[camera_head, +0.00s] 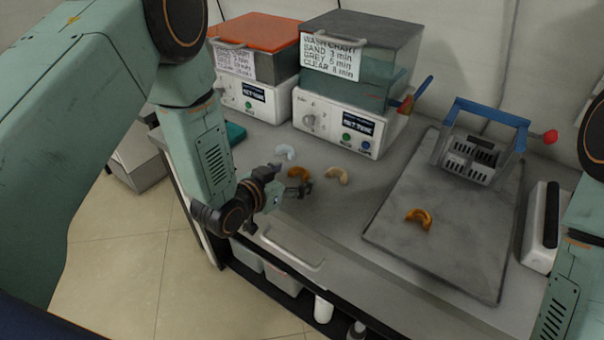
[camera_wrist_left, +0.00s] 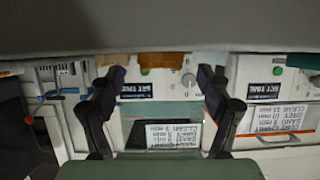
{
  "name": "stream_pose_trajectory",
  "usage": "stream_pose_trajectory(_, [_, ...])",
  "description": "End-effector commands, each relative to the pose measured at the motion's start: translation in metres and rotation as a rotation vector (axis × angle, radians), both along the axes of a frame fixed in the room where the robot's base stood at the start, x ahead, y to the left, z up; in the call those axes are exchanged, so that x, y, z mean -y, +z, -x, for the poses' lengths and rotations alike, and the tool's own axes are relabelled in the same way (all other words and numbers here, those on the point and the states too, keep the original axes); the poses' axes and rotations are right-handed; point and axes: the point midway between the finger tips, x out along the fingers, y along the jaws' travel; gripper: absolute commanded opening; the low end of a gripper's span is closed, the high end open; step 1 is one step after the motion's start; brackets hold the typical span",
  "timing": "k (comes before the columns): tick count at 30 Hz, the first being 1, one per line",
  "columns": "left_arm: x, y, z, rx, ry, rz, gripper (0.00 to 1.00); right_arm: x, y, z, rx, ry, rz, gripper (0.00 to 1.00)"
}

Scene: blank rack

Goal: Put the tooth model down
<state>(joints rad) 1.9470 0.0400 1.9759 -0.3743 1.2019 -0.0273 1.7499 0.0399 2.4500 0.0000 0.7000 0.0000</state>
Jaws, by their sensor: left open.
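Several arch-shaped tooth models are on the grey counter: a whitish one (camera_head: 285,151), an orange-brown one (camera_head: 298,174) and a beige one (camera_head: 337,176). An amber tooth model (camera_head: 419,217) lies alone on the grey slab. My left gripper (camera_head: 289,181) is open, low at the counter's front, just in front of the orange-brown model. I cannot tell whether it touches that model. In the left wrist view its fingers (camera_wrist_left: 158,74) are spread apart, with an orange-brown piece (camera_wrist_left: 178,60) beyond them. My right gripper is out of view.
Two wash machines (camera_head: 338,130) (camera_head: 254,98), one grey-lidded and one orange-lidded, stand behind the models. A blue-handled basket (camera_head: 470,160) stands at the slab's back. A white box (camera_head: 543,228) is right of the slab (camera_head: 462,255). The slab's front is clear.

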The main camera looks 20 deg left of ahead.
Motion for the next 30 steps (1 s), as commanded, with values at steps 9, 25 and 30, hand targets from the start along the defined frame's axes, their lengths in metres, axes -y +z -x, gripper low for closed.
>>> stream_pose_trajectory(9, [0.006,-0.009,-0.016,-0.003,0.002,0.0,0.77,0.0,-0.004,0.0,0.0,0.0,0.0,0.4])
stream_pose_trajectory(25, [0.007,-0.008,-0.016,-0.002,0.001,0.0,0.42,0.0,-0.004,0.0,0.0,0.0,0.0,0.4])
stream_pose_trajectory(30, [0.007,-0.008,-0.016,-0.002,0.001,0.0,0.29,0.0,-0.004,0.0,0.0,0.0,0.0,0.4])
